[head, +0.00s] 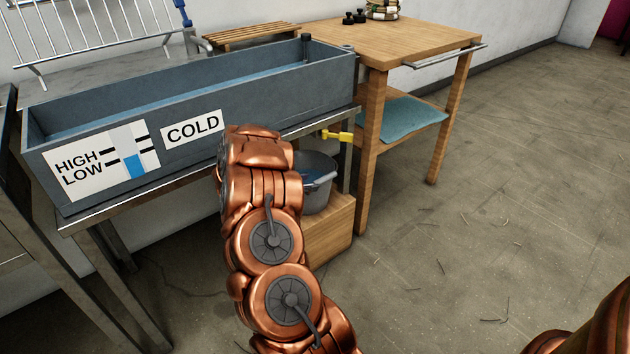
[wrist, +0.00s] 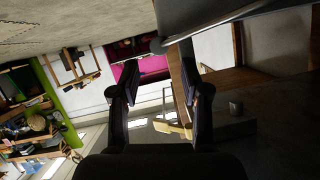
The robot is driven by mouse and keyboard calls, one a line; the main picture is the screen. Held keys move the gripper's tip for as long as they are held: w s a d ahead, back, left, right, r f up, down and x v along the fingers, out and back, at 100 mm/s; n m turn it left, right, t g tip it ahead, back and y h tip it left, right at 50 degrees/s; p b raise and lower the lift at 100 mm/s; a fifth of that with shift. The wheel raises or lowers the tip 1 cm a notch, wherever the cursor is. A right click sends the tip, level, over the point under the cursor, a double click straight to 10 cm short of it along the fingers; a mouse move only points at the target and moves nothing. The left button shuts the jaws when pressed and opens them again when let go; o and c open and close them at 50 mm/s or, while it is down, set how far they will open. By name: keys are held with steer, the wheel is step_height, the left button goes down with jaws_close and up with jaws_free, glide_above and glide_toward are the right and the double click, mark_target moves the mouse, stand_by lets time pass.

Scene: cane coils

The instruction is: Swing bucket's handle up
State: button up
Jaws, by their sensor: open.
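The grey bucket (head: 319,192) stands on a wooden box under the tank, in the head view. My copper arm covers its left side. A thin light line, perhaps its handle, shows near its right rim; I cannot tell the handle's position clearly. The inside looks bluish. My gripper (wrist: 160,92) shows in the wrist view with its two dark fingers apart and nothing between them. In the head view the gripper is hidden behind my arm. I cannot make out the bucket for certain in the dim wrist view.
The grey tank (head: 265,98) marked COLD stands on a metal-edged stand above the bucket. A yellow tap handle (head: 338,136) sticks out just above the bucket. The wooden box (head: 329,232) is below. A wooden table (head: 425,45) stands to the right. The floor at right is mostly clear.

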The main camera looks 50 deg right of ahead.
mark_target(319, 181)
steer(key=shift+b+x, duration=0.55)
steer(key=shift+x, duration=2.2)
jaws_close()
